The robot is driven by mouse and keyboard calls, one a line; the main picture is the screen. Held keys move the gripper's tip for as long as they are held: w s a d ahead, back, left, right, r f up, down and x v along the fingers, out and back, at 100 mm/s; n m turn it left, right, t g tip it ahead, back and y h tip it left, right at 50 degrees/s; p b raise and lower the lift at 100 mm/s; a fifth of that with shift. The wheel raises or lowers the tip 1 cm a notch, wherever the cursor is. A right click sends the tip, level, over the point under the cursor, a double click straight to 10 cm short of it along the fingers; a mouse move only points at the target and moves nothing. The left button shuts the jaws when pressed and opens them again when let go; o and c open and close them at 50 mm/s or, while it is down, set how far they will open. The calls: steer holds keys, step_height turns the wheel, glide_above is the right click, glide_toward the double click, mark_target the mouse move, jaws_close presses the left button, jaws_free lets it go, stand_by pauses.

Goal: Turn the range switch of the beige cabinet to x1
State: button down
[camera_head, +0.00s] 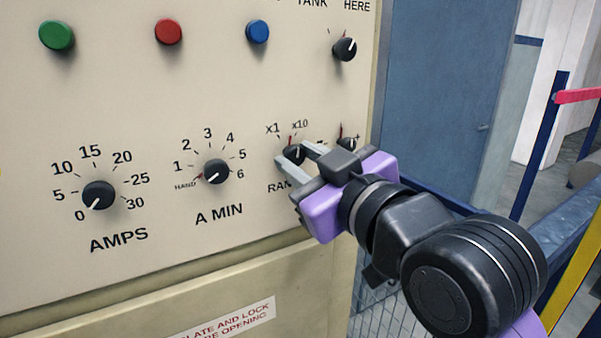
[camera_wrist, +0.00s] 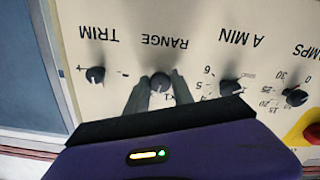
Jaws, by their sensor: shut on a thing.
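The beige cabinet (camera_head: 130,190) fills the left and middle of the head view, its panel facing me. Its range switch (camera_head: 294,157) is a small black knob with x1 printed at its upper left and x10 above it. Its white pointer line looks roughly upward, nearer x10, but the fingers partly cover it. My gripper (camera_head: 293,153) comes from the lower right and is shut on this knob, one finger on each side. The wrist view shows the panel upside down, with the knob (camera_wrist: 160,82) between the two grey fingertips.
The A MIN knob (camera_head: 216,171) is left of my gripper, and the AMPS knob (camera_head: 98,195) further left. The trim knob (camera_head: 347,143) is close on the right. A dark knob (camera_head: 344,48) sits above. Blue railing (camera_head: 440,196) stands behind my arm.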

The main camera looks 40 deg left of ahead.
steer(key=n+b, duration=0.3)
steer(key=n, duration=0.1)
steer(key=shift+f, duration=0.1)
steer(key=shift+n+b, duration=0.9)
steer(key=shift+n, duration=0.9)
steer(key=shift+n, duration=0.3)
steer(key=c, duration=1.1)
jaws_free()
steer(key=b+v, duration=0.1)
steer(key=v, duration=0.7)
